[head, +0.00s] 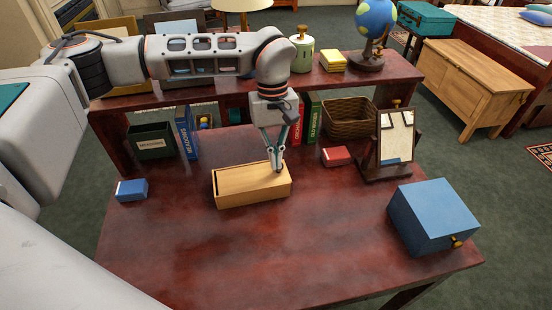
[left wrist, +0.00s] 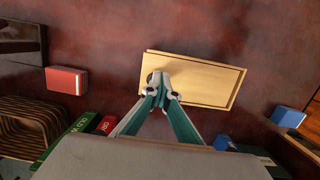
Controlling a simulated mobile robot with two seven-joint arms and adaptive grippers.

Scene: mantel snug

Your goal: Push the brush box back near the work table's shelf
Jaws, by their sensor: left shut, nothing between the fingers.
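The brush box (head: 250,188), a long, flat, light wooden box, lies on the dark red work table (head: 250,255) in front of the shelf (head: 225,97). It also shows in the left wrist view (left wrist: 205,83). My left gripper (head: 277,168) reaches down from above with its fingers shut and empty. Its tips are over the right part of the box in the head view, and they overlap the box in the left wrist view (left wrist: 161,80). I cannot tell whether they touch it. My right gripper is not in view.
A small blue box (head: 132,190) lies left, a red one (head: 336,156) right. A framed stand (head: 396,140) and a larger blue box (head: 432,212) stand farther right. Books (head: 313,118), a basket (head: 348,118) and a dark bin (head: 152,141) stand behind. The front table is clear.

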